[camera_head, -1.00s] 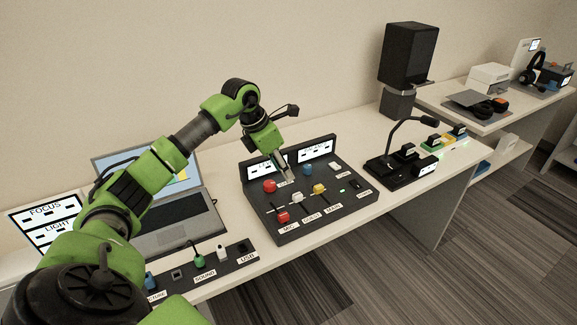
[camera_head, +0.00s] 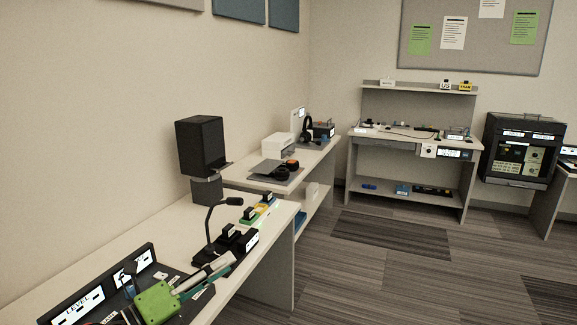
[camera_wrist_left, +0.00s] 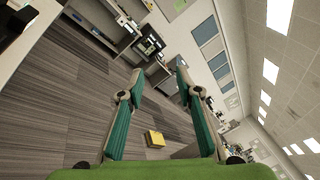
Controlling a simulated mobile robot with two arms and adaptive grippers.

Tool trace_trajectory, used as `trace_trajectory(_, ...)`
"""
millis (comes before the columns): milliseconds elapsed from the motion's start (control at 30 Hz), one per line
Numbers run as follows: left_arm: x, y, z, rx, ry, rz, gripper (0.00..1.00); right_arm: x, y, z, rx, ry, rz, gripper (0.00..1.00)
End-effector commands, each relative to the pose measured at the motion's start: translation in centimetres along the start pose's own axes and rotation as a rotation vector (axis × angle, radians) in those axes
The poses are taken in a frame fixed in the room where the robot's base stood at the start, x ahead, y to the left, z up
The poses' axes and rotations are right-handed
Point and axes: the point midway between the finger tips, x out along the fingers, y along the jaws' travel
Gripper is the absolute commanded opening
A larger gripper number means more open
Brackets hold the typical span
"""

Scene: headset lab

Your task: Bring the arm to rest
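My left gripper (camera_head: 222,266) shows at the bottom of the head view, with its green wrist over the dark control panel (camera_head: 145,252). Its fingers point away toward the far right. In the left wrist view the two fingers of my left gripper (camera_wrist_left: 158,78) stand apart with nothing between their tips, so it is open and empty. The wrist view is tilted and looks out across the room. Most of my left arm is out of frame. My right gripper is in neither view.
A gooseneck microphone (camera_head: 211,218) stands on the bench just beyond my gripper. A black speaker (camera_head: 199,146) is behind it. Carpeted floor (camera_head: 400,270) is clear at right.

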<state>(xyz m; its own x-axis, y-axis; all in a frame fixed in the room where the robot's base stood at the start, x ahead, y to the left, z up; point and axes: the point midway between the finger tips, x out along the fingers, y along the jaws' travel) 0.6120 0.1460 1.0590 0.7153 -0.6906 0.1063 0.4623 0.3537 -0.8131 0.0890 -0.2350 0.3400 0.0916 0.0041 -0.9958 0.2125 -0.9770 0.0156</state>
Motion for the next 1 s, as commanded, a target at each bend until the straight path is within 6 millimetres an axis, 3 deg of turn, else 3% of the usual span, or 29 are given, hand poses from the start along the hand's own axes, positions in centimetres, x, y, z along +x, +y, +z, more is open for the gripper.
trace_trajectory(67,-0.5,-0.9,0.8,-0.173,-0.150,-0.036,0.32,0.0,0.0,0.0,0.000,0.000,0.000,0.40)
trace_trajectory(167,-2.2,-0.4,2.2,-0.391,-0.341,-0.045,0.32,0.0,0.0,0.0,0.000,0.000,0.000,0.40)
trace_trajectory(300,-5.9,2.7,2.8,-0.708,-0.600,0.006,0.32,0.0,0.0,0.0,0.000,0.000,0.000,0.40)
trace_trajectory(433,-10.5,7.2,0.9,-1.004,-0.826,0.114,0.32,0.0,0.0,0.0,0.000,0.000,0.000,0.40)
trace_trajectory(567,-15.6,11.6,-4.0,-1.291,-1.031,0.284,0.32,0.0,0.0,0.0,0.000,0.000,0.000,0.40)
trace_trajectory(700,-21.0,14.4,-11.9,-1.570,-1.210,0.522,0.32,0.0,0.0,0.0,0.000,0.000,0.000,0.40)
trace_trajectory(833,-24.8,14.5,-18.5,-1.751,-1.310,0.730,0.32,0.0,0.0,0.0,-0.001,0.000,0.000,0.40)
trace_trajectory(1000,-28.3,13.0,-25.3,-1.907,-1.381,0.963,0.32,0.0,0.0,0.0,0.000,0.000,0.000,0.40)
